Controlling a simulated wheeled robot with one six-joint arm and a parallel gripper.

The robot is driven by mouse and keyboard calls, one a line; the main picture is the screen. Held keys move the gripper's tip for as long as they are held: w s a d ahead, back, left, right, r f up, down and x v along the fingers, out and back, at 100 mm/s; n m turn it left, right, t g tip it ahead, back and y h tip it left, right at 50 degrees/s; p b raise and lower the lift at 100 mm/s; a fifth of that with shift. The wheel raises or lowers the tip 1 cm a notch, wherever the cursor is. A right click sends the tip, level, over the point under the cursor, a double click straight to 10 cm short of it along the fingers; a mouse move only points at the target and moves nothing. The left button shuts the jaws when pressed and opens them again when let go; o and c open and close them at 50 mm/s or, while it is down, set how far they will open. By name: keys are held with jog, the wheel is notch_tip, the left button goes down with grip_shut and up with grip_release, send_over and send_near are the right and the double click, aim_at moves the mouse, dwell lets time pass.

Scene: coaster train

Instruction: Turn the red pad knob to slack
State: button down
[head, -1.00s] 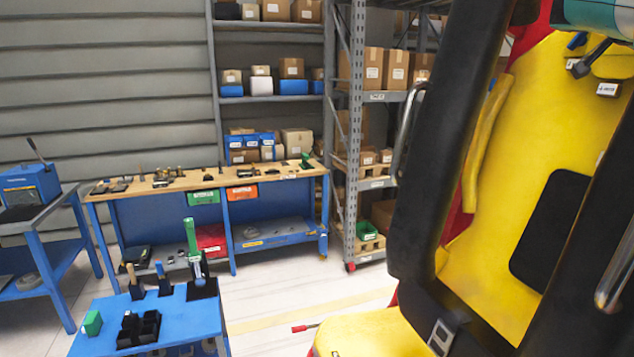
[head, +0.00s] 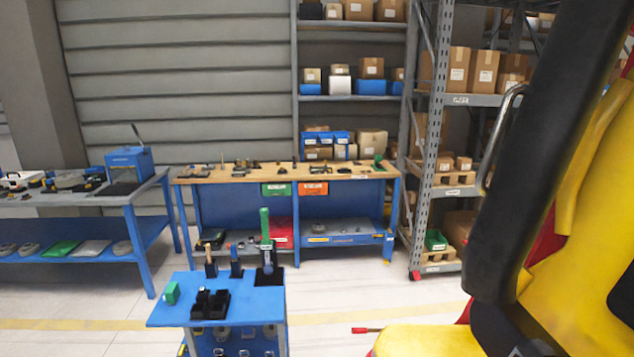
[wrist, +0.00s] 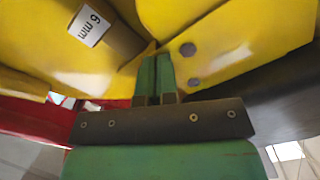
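No knob that I can surely tell as the red pad knob shows. A small red-tipped lever (head: 367,330) sticks out to the left of the yellow seat (head: 425,341) in the head view. My gripper (wrist: 157,62) shows only in the wrist view, with its two green fingers side by side and nothing seen between them. Its tips are close to a yellow panel (wrist: 240,40) with two grey bolt heads; I cannot tell if they touch. A brown block (wrist: 118,38) with a "6 mm" label is just left of the tips.
A black padded bar (head: 540,150) stands in front of the yellow seat back. A blue tool cart (head: 250,300) is at front left, a workbench (head: 230,178) and shelving (head: 430,160) behind.

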jog(key=shift+s+f+b, duration=0.15)
jog(key=shift+s+b, duration=0.55)
jog(key=shift+b, duration=0.15)
jog(key=shift+s+f+b, duration=0.2)
jog(key=shift+f+b, duration=0.05)
jog(key=shift+b, duration=0.15)
jog(key=shift+s+f+b, duration=0.15)
jog(key=shift+s+b, duration=0.1)
jog(key=shift+b, duration=0.15)
jog(key=shift+s+f+b, duration=0.1)
jog(key=shift+s+b, duration=0.3)
jog(key=shift+s, duration=0.05)
jog(key=shift+f, duration=0.15)
jog(key=shift+f+b+v, duration=0.1)
jog(key=shift+b+v, duration=0.3)
jog(key=shift+v, duration=1.05)
jog(key=shift+f+b+v, duration=0.15)
jog(key=shift+b+v, duration=0.2)
jog(key=shift+v, duration=1.15)
jog(key=shift+w+r, duration=0.1)
jog(key=shift+r, duration=0.05)
